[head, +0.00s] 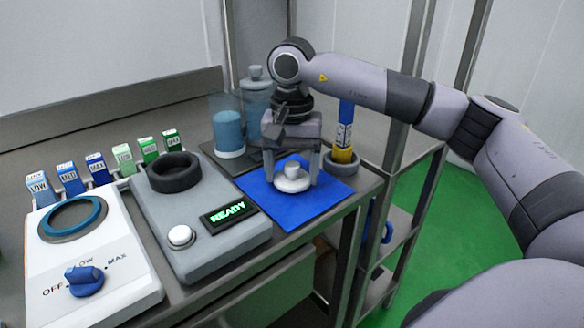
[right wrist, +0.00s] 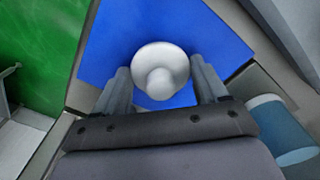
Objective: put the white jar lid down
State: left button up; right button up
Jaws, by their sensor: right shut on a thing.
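The white jar lid (head: 292,180) is round with a knob on top. It is at the blue mat (head: 262,205), knob up and roughly level; I cannot tell whether it touches the mat or hangs just above it. My right gripper (head: 291,176) points down and is shut on the lid, one finger on each side. In the right wrist view the lid (right wrist: 160,62) sits between the fingertips (right wrist: 160,72), over the blue mat (right wrist: 115,35). My left gripper is not in view.
An open jar with blue contents (head: 229,133) stands behind the mat, beside a lidded jar (head: 256,88). A yellow-and-blue tube stands in a round holder (head: 342,165) right of the mat. A grey device reading READY (head: 200,235) is to the left. The table edge is close in front.

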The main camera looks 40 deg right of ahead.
aim_at(292, 165)
jog(key=o, duration=1.2)
jog(key=shift+f, duration=0.1)
notch_tip(292, 165, up, 12)
jog(key=p, duration=0.2)
jog(key=shift+r, duration=0.2)
jog(key=shift+f, duration=0.1)
